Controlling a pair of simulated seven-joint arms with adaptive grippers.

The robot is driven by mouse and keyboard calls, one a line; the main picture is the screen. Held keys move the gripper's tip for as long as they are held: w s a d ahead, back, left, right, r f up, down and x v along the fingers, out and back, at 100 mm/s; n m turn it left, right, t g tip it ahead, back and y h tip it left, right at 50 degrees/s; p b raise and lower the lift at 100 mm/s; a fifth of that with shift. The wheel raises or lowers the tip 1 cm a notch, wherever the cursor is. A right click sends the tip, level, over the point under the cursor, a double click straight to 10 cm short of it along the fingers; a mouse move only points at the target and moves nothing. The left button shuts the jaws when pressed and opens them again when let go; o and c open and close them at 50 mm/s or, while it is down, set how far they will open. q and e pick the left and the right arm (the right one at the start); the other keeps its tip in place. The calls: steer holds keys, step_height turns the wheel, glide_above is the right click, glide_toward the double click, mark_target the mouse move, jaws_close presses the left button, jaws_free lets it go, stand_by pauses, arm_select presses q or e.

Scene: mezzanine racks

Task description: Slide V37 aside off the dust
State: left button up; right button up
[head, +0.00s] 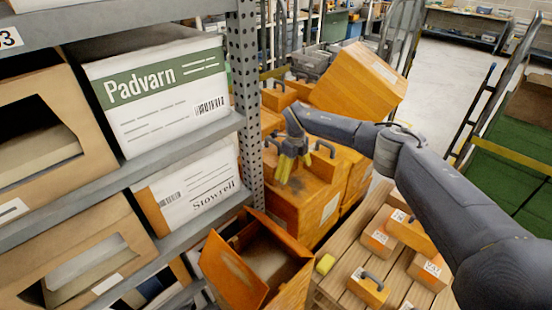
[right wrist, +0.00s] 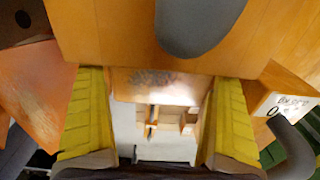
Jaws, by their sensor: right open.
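My right gripper (head: 294,165) reaches in from the right over the stacked orange boxes behind the rack post. Its yellow fingers point down and stand apart with nothing between them. In the right wrist view the gripper (right wrist: 158,112) is open, yellow pads at both sides. A dark dust smudge (head: 297,184) lies on an orange box (head: 295,210) below the fingers. A dark smudge also shows on a wooden surface in the right wrist view (right wrist: 150,80). I cannot make out the V37 label for certain; one small orange box (head: 430,270) on the pallet bears a similar mark. My left gripper is out of view.
A grey rack post (head: 246,100) and shelves with cartons stand at the left. A tilted orange box (head: 360,82) rests behind my right arm. An open orange box (head: 258,262) stands in front.

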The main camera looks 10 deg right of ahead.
steer(key=shift+s+d, duration=0.45)
steer(key=shift+s, duration=0.2)
steer(key=shift+s+d, duration=0.4)
steer(key=shift+s, duration=0.2)
steer(key=shift+r, duration=0.15)
step_height(320, 180, up, 13)
stand_by(0.4)
steer(key=shift+w+a+f, duration=0.3)
steer(key=shift+w+f, duration=0.1)
steer(key=shift+f, duration=1.8)
steer(key=shift+w+a+f, duration=0.25)
steer(key=shift+w+f, duration=0.2)
steer(key=shift+f, duration=1.8)
steer(key=shift+w+a+f, duration=0.3)
steer(key=shift+w+f, duration=0.1)
steer(key=shift+f, duration=1.8)
